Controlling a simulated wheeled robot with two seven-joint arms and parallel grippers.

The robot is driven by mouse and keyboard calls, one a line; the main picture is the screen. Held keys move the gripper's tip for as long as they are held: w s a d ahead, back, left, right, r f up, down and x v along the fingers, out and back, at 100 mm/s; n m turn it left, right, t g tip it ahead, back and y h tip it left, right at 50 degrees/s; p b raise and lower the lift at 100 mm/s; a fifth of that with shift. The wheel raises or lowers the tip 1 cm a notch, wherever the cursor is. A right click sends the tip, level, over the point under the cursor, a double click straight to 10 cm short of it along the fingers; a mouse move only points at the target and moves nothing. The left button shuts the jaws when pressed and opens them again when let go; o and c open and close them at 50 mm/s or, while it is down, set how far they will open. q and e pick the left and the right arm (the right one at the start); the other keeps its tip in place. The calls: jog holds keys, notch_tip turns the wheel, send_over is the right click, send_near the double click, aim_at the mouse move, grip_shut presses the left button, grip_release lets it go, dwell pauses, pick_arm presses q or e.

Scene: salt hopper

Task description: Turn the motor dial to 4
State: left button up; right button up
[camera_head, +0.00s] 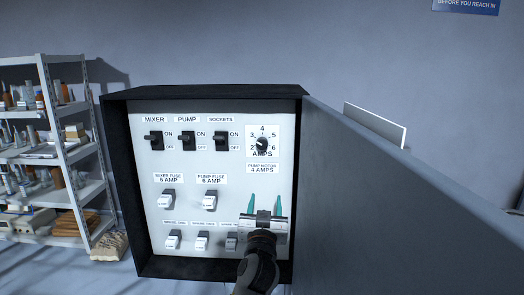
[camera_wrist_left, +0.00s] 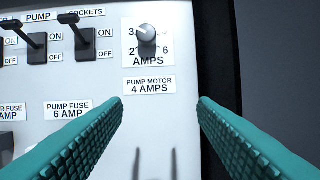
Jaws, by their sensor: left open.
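The motor dial (camera_head: 262,144) is a small dark round knob at the upper right of the white panel, on a scale with 2 to 6 marked around it. My left gripper (camera_head: 264,199), with green fingers, is open and empty below the dial and label, apart from the knob. My right gripper is not in view.
Black switches (camera_head: 187,140) for mixer, pump and sockets stick out left of the dial. White fuse holders (camera_head: 209,201) sit lower down. The open cabinet door (camera_head: 400,215) stands close on the right. A shelf rack (camera_head: 62,150) is at far left.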

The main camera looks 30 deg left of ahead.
pick_arm(q)
jog(key=n+t+y, duration=0.1)
jog(key=y, duration=0.1)
send_near(262, 146)
jog(key=p+x, duration=0.3)
jog(key=x, duration=0.4)
jog(key=shift+w+a+r, duration=0.25)
jog(key=shift+w+a, duration=0.15)
jog(key=shift+w, duration=0.15)
jog(key=c, duration=1)
jog(key=shift+p, duration=0.35)
